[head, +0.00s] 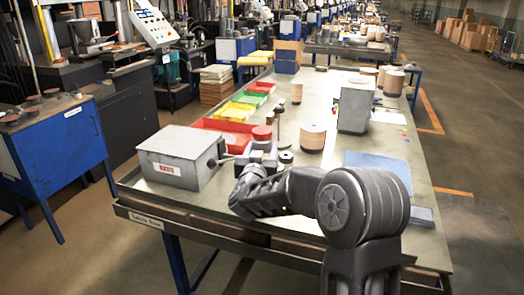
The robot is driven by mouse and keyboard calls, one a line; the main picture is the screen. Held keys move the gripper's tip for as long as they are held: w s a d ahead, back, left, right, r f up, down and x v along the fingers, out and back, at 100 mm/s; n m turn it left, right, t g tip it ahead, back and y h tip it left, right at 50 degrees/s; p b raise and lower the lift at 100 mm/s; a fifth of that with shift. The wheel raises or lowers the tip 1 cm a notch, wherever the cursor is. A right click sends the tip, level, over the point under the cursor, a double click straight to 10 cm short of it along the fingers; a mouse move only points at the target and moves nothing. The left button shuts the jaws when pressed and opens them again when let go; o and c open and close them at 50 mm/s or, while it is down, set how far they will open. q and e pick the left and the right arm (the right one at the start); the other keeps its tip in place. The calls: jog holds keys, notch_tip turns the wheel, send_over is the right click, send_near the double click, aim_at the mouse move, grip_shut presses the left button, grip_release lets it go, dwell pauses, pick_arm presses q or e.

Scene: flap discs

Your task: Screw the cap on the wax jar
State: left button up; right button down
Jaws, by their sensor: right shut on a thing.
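A red round cap (262,132) shows at the tips of my right gripper (262,149), near the table's front left. The gripper is shut on it. What is below the cap is hidden behind the fingers and wrist, so I cannot make out the wax jar or whether the cap touches it. My right arm reaches across the front of the table from the right. My left gripper is not in view.
A grey metal box (180,158) stands close left of the gripper. A thin dark post (277,122) and a small dark disc (286,157) are close right. A disc stack (312,136), colored bins (232,125) and a grey case (354,108) stand farther back.

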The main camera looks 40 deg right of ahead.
jog(key=c, duration=1.1)
grip_release()
grip_shut()
